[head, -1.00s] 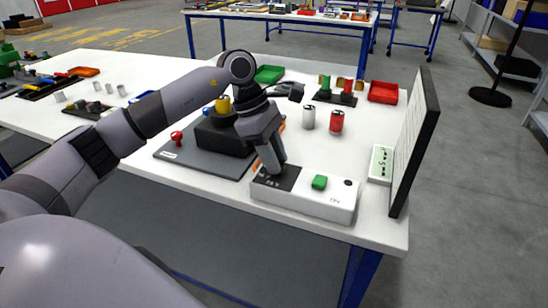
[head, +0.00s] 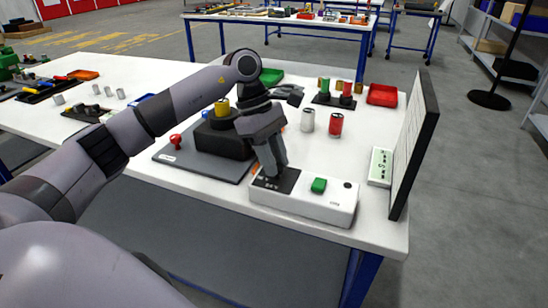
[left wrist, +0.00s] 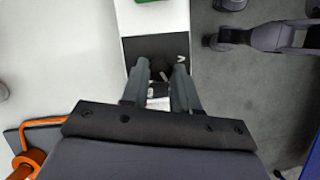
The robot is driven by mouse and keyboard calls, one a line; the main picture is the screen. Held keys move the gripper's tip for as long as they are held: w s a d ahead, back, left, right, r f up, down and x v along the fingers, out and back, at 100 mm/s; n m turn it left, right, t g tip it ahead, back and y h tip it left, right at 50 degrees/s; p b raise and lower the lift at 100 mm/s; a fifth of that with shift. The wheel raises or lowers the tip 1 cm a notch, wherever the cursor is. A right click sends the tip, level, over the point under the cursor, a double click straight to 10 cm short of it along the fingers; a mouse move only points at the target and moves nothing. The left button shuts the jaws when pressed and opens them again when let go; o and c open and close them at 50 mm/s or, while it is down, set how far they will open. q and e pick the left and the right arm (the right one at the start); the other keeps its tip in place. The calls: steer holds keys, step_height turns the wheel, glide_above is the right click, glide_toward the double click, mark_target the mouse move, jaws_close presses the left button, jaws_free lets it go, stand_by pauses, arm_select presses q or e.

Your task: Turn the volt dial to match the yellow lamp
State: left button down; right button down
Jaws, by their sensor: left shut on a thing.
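A white control box (head: 300,208) lies near the front edge of the table, with a black dial panel (head: 284,181) at its left end and a green button (head: 319,185) beside it. My left gripper (head: 275,172) points down onto the black panel. In the left wrist view its fingers (left wrist: 160,88) are shut on the dark volt dial (left wrist: 159,69), next to a white V mark. The fingers hide most of the dial, so its setting is unclear. A small dark round spot (head: 347,185) is at the box's right end. I cannot make out a lit yellow lamp.
A grey board (head: 180,160) with a black block (head: 222,142), yellow cylinder (head: 222,107) and red knob (head: 176,141) lies left of the box. A white can (head: 307,121) and red can (head: 336,125) stand behind. A tall panel (head: 414,145) stands at the right.

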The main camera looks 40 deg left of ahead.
arm_select(q)
steer(key=c, duration=0.8)
jaws_free()
steer(key=shift+c, duration=0.2)
steer(key=shift+r, duration=0.1)
steer(key=v, duration=0.7)
